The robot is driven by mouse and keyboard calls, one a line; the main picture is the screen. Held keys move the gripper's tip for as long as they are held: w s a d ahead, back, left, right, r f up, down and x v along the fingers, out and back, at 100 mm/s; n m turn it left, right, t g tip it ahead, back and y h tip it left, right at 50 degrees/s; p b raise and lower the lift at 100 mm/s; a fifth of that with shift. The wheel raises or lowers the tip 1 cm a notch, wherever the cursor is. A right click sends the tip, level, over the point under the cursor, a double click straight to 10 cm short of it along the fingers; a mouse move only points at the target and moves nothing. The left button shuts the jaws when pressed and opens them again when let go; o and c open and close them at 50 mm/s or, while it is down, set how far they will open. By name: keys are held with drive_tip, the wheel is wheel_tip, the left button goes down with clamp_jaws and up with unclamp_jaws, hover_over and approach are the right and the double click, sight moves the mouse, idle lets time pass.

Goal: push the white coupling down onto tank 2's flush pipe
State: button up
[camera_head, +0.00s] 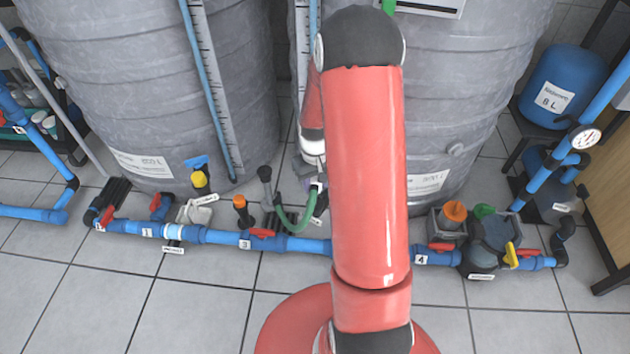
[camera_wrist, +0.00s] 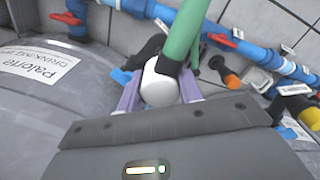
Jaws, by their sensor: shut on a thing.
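In the wrist view, my gripper (camera_wrist: 160,92) has its pale purple fingers on either side of the white coupling (camera_wrist: 158,84) and is shut on it. A green hose (camera_wrist: 180,35) runs out of the coupling. In the head view the hose (camera_head: 293,222) curves down from my gripper (camera_head: 317,180) to the blue pipe line, and the coupling cannot be made out there. A dark pipe piece (camera_wrist: 148,50) shows behind the coupling. I cannot tell whether it is tank 2's flush pipe, or whether the coupling touches a pipe.
Two large grey tanks (camera_head: 150,80) (camera_head: 470,90) stand behind the blue pipe line (camera_head: 215,236), with red-handled valves along it. A dark upright fitting (camera_head: 265,175) stands left of my gripper. A blue vessel (camera_head: 560,85) stands at right. The tiled floor in front is clear.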

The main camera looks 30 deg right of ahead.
sight(315, 201)
drive_tip(key=shift+f, duration=0.1)
drive_tip(key=shift+f+b, duration=2.1)
drive_tip(key=shift+f, duration=0.7)
drive_tip(key=shift+f+b, duration=0.3)
drive_tip(key=shift+f, duration=0.15)
drive_tip(key=o, duration=1)
drive_tip(key=shift+r, duration=0.15)
wheel_tip(315, 201, up, 8)
drive_tip(key=shift+f+p, duration=0.2)
drive_tip(key=shift+p, duration=0.6)
